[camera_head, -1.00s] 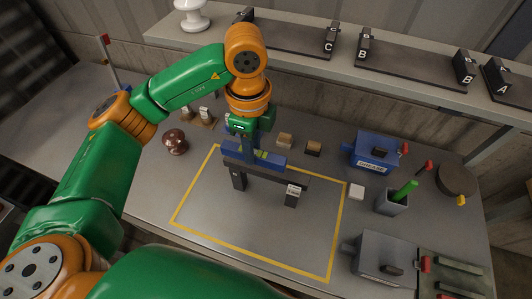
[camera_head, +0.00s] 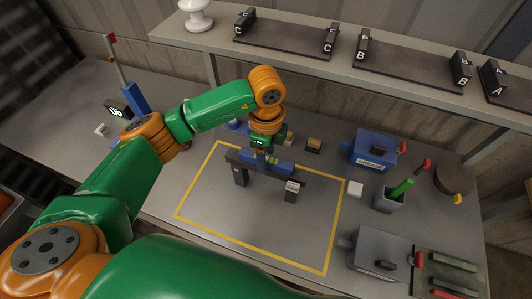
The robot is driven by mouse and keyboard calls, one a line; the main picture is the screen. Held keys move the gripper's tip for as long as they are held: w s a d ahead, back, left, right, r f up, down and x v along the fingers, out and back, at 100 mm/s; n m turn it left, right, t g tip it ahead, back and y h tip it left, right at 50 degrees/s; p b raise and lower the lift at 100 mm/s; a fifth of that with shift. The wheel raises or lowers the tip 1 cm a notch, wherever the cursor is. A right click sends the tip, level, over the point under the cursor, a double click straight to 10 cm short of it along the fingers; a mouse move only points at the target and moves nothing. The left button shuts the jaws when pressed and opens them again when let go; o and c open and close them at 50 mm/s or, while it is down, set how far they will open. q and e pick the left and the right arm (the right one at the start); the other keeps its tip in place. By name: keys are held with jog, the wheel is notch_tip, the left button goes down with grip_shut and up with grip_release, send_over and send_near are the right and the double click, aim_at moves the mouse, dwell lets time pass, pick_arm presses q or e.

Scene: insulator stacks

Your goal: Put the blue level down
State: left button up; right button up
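The blue level (camera_head: 281,168) is in my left gripper (camera_head: 262,158), over the dark bar of a grey stand (camera_head: 239,172). The level lies lengthwise along the bar, nearer its middle. I cannot tell whether it touches the bar. My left gripper points down and its fingers are around the middle of the level; the wrist hides part of the grip. My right gripper is not in view.
A yellow outline (camera_head: 188,190) surrounds the stand on the grey table. A shelf (camera_head: 330,60) runs behind.

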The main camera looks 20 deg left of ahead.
pick_arm(q)
jog(key=shift+r, duration=0.3)
notch_tip(320, 180, up, 3)
jog(key=shift+w+r+b, duration=0.1)
jog(key=shift+b, duration=0.65)
notch_tip(320, 180, up, 9)
jog(key=shift+f, duration=0.2)
jog(key=shift+f, duration=0.1)
